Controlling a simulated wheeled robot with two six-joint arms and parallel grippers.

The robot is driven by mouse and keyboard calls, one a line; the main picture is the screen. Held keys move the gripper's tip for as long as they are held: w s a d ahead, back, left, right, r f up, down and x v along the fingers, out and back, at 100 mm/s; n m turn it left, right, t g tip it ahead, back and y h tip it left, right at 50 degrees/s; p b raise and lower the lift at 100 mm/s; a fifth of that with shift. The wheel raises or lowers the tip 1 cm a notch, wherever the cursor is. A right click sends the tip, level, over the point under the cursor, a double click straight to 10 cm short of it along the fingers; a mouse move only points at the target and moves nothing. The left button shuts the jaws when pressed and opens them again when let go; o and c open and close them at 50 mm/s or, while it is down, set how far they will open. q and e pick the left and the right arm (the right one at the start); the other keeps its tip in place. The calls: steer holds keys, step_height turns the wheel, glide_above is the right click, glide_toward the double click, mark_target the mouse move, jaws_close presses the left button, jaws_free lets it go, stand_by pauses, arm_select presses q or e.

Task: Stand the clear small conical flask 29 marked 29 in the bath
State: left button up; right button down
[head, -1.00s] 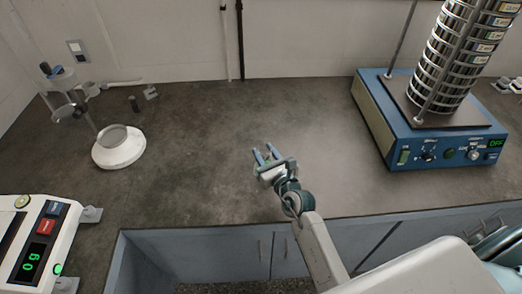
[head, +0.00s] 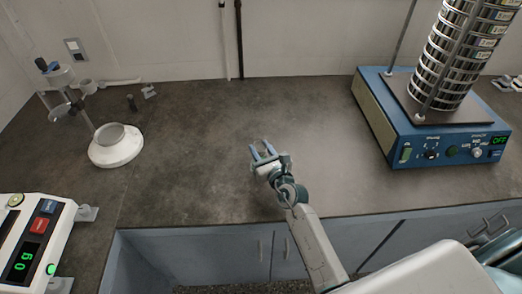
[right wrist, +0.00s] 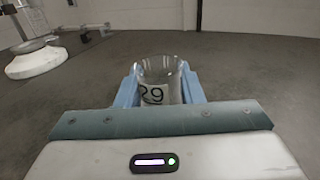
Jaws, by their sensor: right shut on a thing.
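The clear small conical flask (right wrist: 160,82) shows in the right wrist view, with a label marked 29 facing the camera. It stands between the blue fingers of my right gripper (right wrist: 160,90), which is shut on it. In the head view my right gripper (head: 263,150) is over the middle of the dark bench, fingers pointing toward the back wall. The flask is too small there to make out clearly. I cannot make out a bath in either view. My left gripper is not in view.
A blue sieve shaker (head: 440,140) with a tall sieve stack (head: 455,60) stands on the right. A round white stand (head: 115,150) is at the left, and a balance (head: 35,240) reading 0 g at the lower left. The bench (head: 215,120) between them is clear.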

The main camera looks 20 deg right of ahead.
steer(key=shift+f, duration=0.15)
steer(key=c, duration=1)
jaws_free()
steer(key=shift+o, duration=0.2)
